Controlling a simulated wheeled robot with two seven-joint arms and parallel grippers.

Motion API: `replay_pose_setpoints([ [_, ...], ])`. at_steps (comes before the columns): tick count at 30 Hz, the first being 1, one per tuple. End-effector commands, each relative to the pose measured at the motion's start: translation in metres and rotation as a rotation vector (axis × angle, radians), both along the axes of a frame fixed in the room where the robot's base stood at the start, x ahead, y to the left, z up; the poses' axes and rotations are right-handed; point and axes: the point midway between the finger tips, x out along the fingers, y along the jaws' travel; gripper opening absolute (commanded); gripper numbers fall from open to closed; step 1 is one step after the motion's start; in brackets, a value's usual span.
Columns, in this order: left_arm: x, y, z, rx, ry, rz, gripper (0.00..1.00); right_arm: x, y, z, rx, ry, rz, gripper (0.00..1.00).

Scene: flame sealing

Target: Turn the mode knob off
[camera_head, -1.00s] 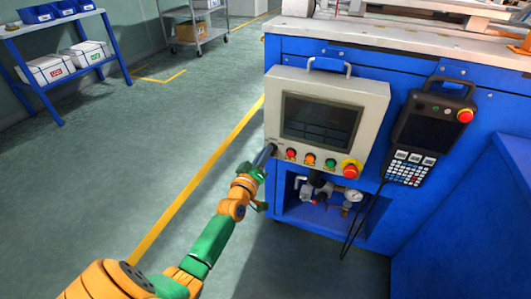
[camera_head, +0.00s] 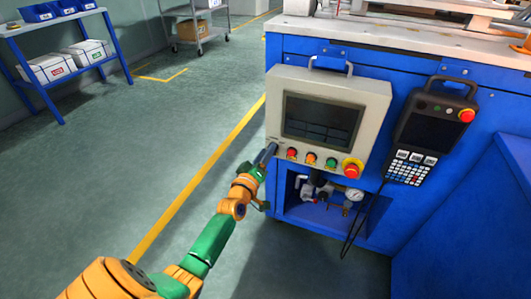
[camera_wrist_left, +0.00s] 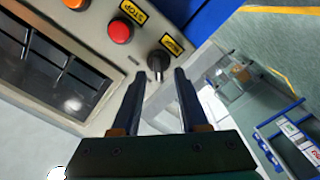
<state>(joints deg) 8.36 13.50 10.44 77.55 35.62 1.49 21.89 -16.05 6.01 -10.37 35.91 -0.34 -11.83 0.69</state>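The mode knob (camera_wrist_left: 157,62) is a small dark knob beside a yellow label (camera_wrist_left: 171,44), on the beige control panel (camera_wrist_left: 100,25). In the left wrist view it sits between the tips of my left gripper (camera_wrist_left: 160,74), one finger on each side. The fingers are apart, and I cannot tell whether either touches the knob. In the head view my left gripper (camera_head: 267,154) is at the panel's lower left corner and hides the knob. My right gripper is in neither view.
Red (camera_head: 292,153), orange (camera_head: 310,159) and green (camera_head: 331,163) buttons and a red emergency stop (camera_head: 351,169) line the panel's lower edge, right of the gripper. A teach pendant (camera_head: 430,128) hangs further right.

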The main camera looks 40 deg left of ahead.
Motion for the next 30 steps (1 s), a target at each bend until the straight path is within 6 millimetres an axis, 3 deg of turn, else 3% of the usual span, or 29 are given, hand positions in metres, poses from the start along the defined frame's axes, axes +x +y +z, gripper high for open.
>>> replay_pose_setpoints([
  [6,-0.004,-0.001,0.002,0.001,-0.001,0.000,0.44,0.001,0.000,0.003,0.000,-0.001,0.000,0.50],
  [13,-0.050,-0.012,0.003,0.000,0.003,0.000,0.44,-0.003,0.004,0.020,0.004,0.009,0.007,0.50],
  [17,-0.066,-0.016,0.001,0.001,0.000,0.000,0.44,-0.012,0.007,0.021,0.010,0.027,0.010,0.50],
  [30,-0.069,-0.016,0.000,0.001,0.000,0.000,0.44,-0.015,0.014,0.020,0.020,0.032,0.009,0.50],
])
